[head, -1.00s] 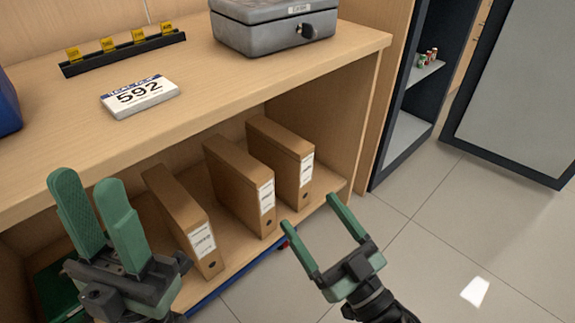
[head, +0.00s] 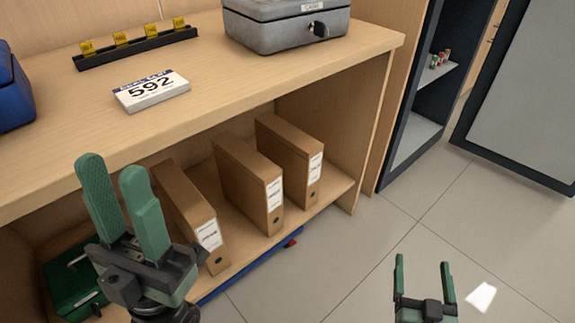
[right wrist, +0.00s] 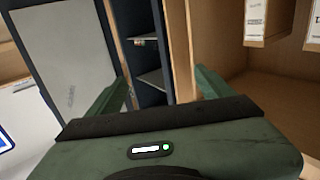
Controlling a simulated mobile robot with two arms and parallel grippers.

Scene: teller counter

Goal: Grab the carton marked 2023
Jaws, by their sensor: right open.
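Three brown cartons with white labels stand upright on the lower shelf in the head view: a left one (head: 190,205), a middle one (head: 247,180) and a right one (head: 292,155). Their label print is too small to read, so I cannot tell which is marked 2023. Two white labels also show at the top right of the right wrist view (right wrist: 256,18). My right gripper (head: 423,262) is open and empty above the floor, right of the cartons. My left gripper (head: 112,168) is open and empty in front of the shelf, partly hiding the left carton.
The counter top holds a grey cash box (head: 287,25), a 592 sign (head: 150,90), a black rail with yellow tags (head: 135,48) and a blue object (head: 14,95). A green box (head: 72,285) sits low left.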

